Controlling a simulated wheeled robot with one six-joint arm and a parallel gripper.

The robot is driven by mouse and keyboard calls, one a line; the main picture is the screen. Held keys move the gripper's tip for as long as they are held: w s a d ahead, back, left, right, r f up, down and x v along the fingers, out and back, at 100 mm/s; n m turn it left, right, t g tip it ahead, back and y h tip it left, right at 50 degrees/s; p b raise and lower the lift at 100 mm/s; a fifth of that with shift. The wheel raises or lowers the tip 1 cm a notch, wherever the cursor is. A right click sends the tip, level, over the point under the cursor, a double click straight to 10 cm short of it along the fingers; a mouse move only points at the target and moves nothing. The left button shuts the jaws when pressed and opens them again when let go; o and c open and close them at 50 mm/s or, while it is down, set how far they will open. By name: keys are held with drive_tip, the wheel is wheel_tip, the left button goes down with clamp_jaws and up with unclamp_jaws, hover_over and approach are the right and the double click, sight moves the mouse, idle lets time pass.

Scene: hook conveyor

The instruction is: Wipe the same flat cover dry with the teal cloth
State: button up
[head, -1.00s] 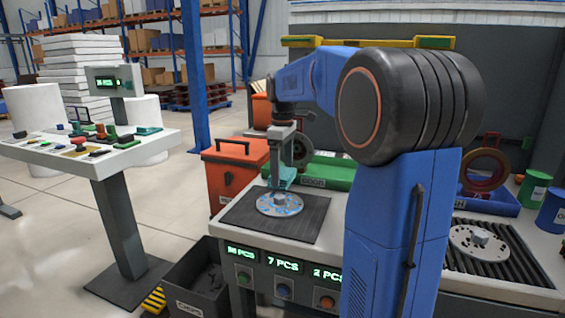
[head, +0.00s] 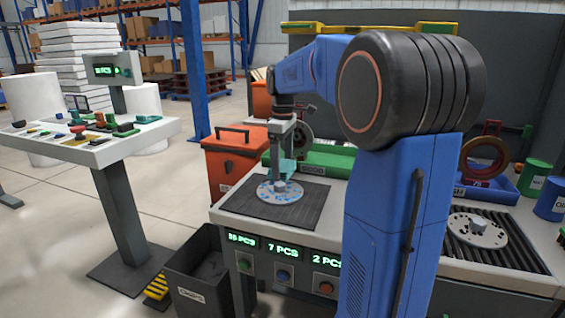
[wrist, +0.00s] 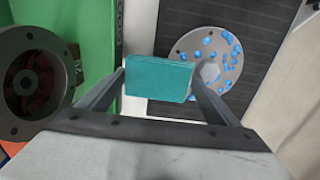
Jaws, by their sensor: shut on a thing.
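A flat round grey cover (head: 290,196) with a central hub lies on a black mat, with blue drops on its face. In the wrist view the cover (wrist: 190,48) shows drops scattered around the hub. My gripper (wrist: 160,84) is shut on a folded teal cloth (wrist: 160,79). The wrist view shows the cloth overlapping the cover's lower left edge. In the head view my gripper (head: 281,172) is over the cover's far side. Whether the cloth touches the cover is unclear.
A second grey cover (head: 465,232) lies on a ribbed mat at right, with no drops visible. A green bin (head: 325,165) stands behind the mat. An orange box (head: 228,170) stands at left. A dark bin (head: 200,272) is on the floor in front.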

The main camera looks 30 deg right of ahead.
drive_tip(key=shift+s+f, duration=0.15)
drive_tip(key=shift+f, duration=0.1)
drive_tip(key=shift+s+d+r, duration=0.1)
drive_tip(key=shift+s+d, duration=1.3)
drive_tip(key=shift+s, duration=0.3)
drive_tip(key=shift+w, duration=0.1)
drive_tip(key=shift+w+a+r, duration=0.2)
drive_tip(key=shift+w+a, duration=0.5)
drive_tip(key=shift+w, duration=0.2)
drive_tip(key=shift+w+a+r, duration=0.15)
drive_tip(key=shift+w+a, duration=0.55)
drive_tip(key=shift+w, duration=0.15)
drive_tip(key=shift+s, duration=0.1)
drive_tip(key=shift+s+d+r, duration=0.1)
drive_tip(key=shift+s+d, duration=0.55)
drive_tip(key=shift+s, duration=0.15)
drive_tip(key=shift+d, duration=0.1)
